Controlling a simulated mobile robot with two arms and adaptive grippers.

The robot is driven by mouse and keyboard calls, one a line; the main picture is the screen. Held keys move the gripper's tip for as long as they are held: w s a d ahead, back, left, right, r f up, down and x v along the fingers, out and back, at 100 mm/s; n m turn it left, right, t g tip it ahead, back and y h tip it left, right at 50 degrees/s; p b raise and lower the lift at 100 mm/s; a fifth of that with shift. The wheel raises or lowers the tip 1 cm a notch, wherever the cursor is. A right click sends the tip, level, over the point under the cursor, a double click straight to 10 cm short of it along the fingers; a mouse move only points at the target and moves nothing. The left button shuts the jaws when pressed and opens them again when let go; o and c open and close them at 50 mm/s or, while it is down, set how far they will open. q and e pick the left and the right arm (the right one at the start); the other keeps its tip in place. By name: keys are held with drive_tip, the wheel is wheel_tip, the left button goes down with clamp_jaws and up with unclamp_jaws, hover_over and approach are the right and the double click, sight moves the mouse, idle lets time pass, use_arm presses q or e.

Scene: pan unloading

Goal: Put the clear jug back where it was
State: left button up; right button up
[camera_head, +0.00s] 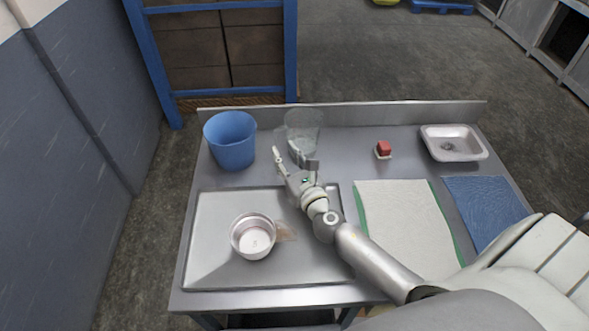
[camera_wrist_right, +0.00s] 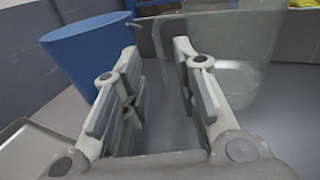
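The clear jug (camera_head: 304,128) stands upright at the back of the metal counter, just right of the blue bucket. In the right wrist view the see-through jug (camera_wrist_right: 240,75) fills the right side, partly behind the right-hand finger. My right gripper (camera_head: 294,161) is open, in front of the jug and toward its left side. Whether a finger touches the jug I cannot tell. My left gripper is not in view.
A blue bucket (camera_head: 230,141) stands left of the gripper. A tray (camera_head: 212,246) holds a round metal pan (camera_head: 254,237).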

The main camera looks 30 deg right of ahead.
drive_tip(key=shift+s+a+b, duration=0.2)
drive_tip(key=shift+s+b, duration=0.25)
drive_tip(key=shift+s, duration=2.25)
